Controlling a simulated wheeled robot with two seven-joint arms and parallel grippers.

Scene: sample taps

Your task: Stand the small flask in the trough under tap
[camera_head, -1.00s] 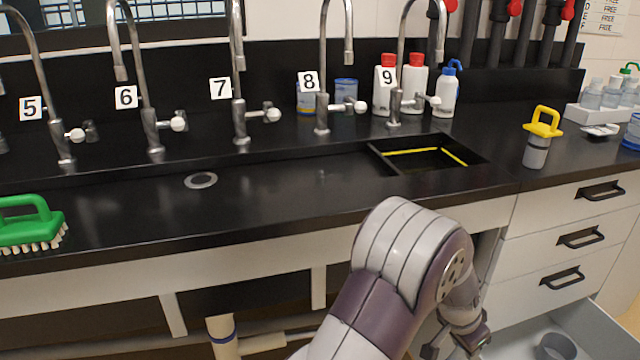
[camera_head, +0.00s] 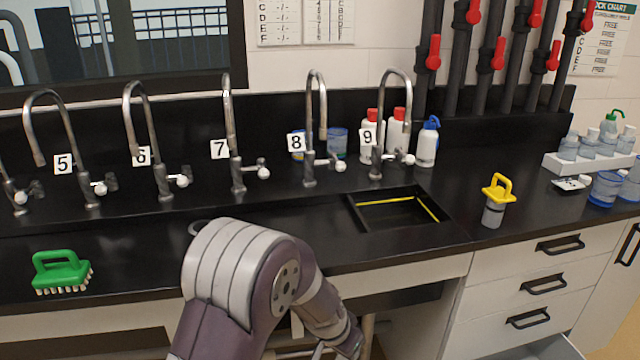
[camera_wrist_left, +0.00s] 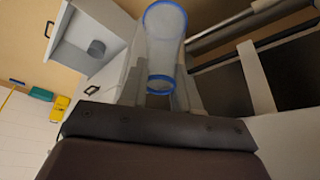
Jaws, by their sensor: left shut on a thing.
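My left gripper (camera_wrist_left: 162,98) is shut on the small flask (camera_wrist_left: 165,50), a clear tapered vessel with blue rims, in the left wrist view. In the head view my left arm comes in from the bottom, and its gripper is at the bottom edge below the counter front; the flask cannot be made out there. My right gripper is not in view.
A recessed basin (camera_head: 372,212) lies below tap 9. A green brush (camera_head: 62,272) is at left, a yellow-handled grey item (camera_head: 494,203) at right. Bottles (camera_head: 427,145) stand behind.

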